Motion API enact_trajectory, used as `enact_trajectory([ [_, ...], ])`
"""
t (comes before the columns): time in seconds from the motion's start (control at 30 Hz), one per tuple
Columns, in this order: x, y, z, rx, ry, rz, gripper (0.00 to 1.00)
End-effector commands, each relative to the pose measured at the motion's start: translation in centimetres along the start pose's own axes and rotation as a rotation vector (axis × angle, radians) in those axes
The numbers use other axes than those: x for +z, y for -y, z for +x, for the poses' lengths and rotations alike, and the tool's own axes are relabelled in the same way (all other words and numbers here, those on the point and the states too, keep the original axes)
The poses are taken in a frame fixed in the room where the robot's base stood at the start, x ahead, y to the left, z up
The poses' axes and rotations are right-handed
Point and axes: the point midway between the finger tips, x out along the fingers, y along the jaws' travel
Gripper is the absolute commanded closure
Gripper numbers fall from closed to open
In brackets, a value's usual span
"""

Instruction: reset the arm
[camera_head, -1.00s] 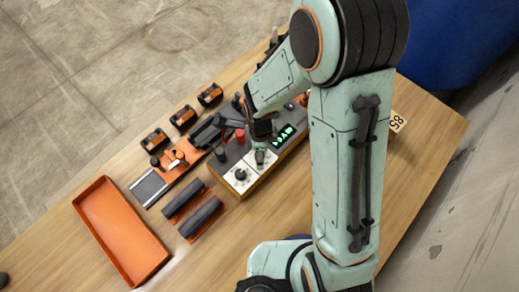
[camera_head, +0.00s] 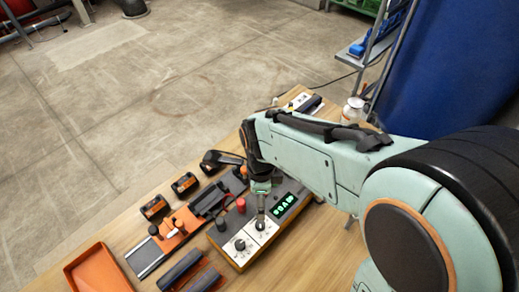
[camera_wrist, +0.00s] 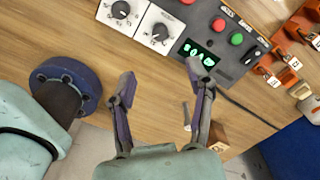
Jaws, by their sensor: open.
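My gripper (camera_wrist: 161,80) is open and empty in the wrist view, its two fingers apart over bare wood and pointing toward the control box (camera_wrist: 225,30). In the head view my gripper (camera_head: 261,200) hangs over or close to the same box, by its white dial panels; the exact height gap cannot be told. My arm reaches in from the right and hides part of the table. The box has two black dials, red and green buttons and a lit green display (camera_wrist: 198,52).
An orange tray (camera_head: 72,274) is cut off at lower left. Dark cylinders (camera_head: 181,268), an orange-and-grey fixture (camera_head: 172,240) and several black-orange blocks (camera_head: 184,184) lie left of the box. Orange clamps (camera_wrist: 271,75) stand right of it. A white jar (camera_head: 352,110) is at the back.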

Motion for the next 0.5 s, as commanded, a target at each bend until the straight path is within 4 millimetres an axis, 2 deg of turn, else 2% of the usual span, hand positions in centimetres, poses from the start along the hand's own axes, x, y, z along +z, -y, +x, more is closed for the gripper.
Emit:
enact_trajectory([
  [0.43, -0.06, 0.02, -0.04, 0.000, 0.000, 0.002, 0.47],
  [0.5, -0.30, 0.27, -0.61, -0.021, 0.002, 0.012, 0.47],
])
